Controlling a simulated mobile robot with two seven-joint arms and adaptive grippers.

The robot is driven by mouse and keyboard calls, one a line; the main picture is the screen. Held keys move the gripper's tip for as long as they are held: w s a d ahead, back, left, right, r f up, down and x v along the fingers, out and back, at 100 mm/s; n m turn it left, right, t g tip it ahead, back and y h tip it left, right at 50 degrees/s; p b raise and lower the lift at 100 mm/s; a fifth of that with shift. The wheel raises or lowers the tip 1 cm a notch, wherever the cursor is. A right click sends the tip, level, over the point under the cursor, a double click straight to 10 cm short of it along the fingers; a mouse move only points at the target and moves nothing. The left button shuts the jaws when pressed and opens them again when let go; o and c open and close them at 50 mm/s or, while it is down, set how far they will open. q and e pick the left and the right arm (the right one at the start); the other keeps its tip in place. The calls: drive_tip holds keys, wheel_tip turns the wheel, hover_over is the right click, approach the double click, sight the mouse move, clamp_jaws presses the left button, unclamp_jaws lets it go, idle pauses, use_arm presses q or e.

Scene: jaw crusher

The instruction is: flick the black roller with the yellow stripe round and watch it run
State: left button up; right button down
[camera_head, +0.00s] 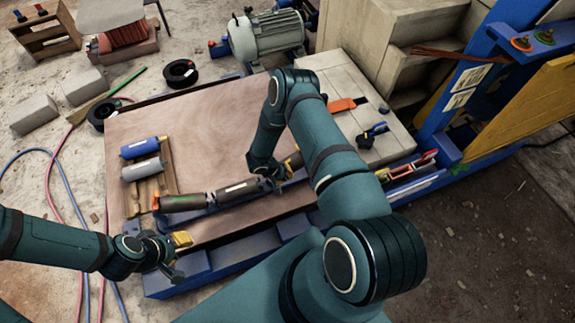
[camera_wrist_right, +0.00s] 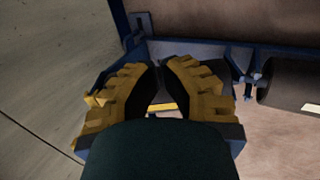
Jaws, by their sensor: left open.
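My right gripper (camera_wrist_right: 161,72) fills the middle of the right wrist view. Its yellow fingers lean together and their tips nearly meet, with nothing clearly held. A yellow stripe (camera_wrist_right: 162,107) on a dark surface shows between the fingers; the rest of that part is hidden behind them. In the head view my right gripper (camera_head: 287,165) is at the right end of the roller row, mostly hidden by its arm. A dark roller with a green stripe (camera_head: 183,202) and one with a white label (camera_head: 237,190) lie in this row. My left gripper (camera_head: 181,254) is open and empty in front of the blue frame.
A blue frame (camera_head: 222,254) runs along the front of the brown belt surface (camera_head: 215,112). Blue and grey cylinders (camera_head: 143,147) lie on a wooden rack. An orange-handled tool (camera_head: 342,105) and a blue clamp (camera_head: 371,135) lie on the right block. A motor (camera_head: 268,38) stands behind.

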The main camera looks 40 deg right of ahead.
drive_tip(key=shift+s+d+f+b, duration=0.1)
drive_tip(key=shift+d+f+b, duration=0.2)
drive_tip(key=shift+f+b, duration=0.2)
